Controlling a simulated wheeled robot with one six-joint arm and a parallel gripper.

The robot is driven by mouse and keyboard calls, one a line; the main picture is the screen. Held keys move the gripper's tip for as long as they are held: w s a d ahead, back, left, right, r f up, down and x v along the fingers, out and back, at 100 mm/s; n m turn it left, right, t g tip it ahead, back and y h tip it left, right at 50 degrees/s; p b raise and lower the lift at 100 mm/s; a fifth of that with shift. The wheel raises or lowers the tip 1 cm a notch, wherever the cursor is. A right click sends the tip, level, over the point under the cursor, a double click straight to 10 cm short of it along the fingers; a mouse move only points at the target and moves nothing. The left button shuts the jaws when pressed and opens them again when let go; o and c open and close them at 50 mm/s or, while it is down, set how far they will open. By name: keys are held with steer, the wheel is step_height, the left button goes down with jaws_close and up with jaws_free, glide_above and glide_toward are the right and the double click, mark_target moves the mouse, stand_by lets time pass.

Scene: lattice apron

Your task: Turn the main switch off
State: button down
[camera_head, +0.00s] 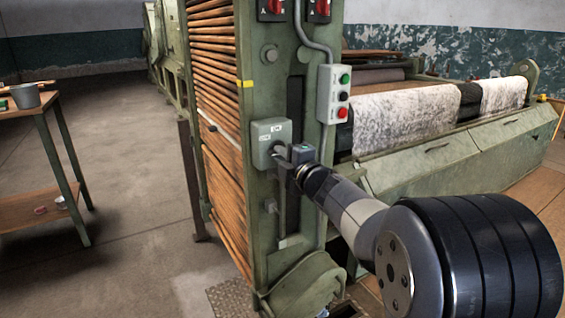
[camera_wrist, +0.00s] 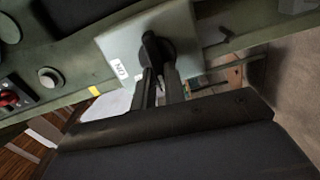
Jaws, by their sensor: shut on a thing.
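The main switch is a grey box (camera_head: 262,134) on the green machine's upright post in the head view. In the wrist view its pale plate (camera_wrist: 118,45) fills the upper middle, with a black rotary handle (camera_wrist: 153,47) on it and a small white label (camera_wrist: 121,69). My gripper (camera_head: 285,152) reaches the box from the right. In the wrist view the two fingers of my gripper (camera_wrist: 160,80) are close together at the handle and shut on it. The fingertips partly hide the handle, and the label's wording is hard to read.
Red switches (camera_head: 272,8) sit above. A conduit (camera_head: 312,40) runs down the post. A table (camera_head: 40,112) with a pot stands left, with open floor between.

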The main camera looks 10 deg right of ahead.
steer(key=shift+f+n, duration=0.1)
steer(key=shift+n, duration=0.4)
steer(key=c, duration=1.5)
jaws_free()
steer(key=shift+o, duration=0.2)
steer(key=shift+s, duration=0.1)
steer(key=p+v, duration=0.2)
steer(key=v, duration=0.8)
steer(key=shift+s, duration=0.3)
steer(key=shift+d, duration=0.1)
